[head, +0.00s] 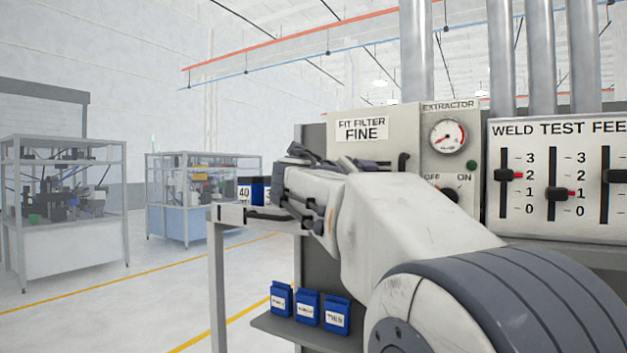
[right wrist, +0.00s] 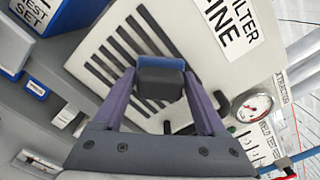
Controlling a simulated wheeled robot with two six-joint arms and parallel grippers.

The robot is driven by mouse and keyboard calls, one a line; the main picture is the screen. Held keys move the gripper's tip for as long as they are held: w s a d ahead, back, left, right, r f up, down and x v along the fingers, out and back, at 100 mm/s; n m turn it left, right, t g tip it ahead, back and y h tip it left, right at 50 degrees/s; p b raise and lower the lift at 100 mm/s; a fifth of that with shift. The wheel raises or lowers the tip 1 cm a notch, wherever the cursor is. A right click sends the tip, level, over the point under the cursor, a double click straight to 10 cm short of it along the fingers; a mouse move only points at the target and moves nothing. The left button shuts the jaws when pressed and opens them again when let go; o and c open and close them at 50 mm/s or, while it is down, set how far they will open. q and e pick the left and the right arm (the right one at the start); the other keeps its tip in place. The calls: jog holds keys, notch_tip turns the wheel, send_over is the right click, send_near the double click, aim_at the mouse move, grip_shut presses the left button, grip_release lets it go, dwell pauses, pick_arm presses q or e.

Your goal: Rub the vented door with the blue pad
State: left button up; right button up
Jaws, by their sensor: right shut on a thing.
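In the right wrist view, my right gripper (right wrist: 160,88) is shut on the blue pad, a dark block with a blue face (right wrist: 165,63). The pad is in front of the vented door (right wrist: 110,85), a pale panel with a row of dark slots. It covers part of the slots; whether it touches the door I cannot tell. My right gripper (head: 303,158) shows there only in part. My left gripper is in neither view.
A "FIT FILTER FINE" sign (head: 361,129) is above my arm. An extractor panel with a gauge (head: 448,136) and a slider panel (head: 560,180) are to its right. Blue boxes (head: 250,191) stand on a side shelf, and several blue packs (head: 308,307) on a lower shelf.

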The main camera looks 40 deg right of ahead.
jog(key=shift+v, duration=2.95)
jog(key=shift+v, duration=1.5)
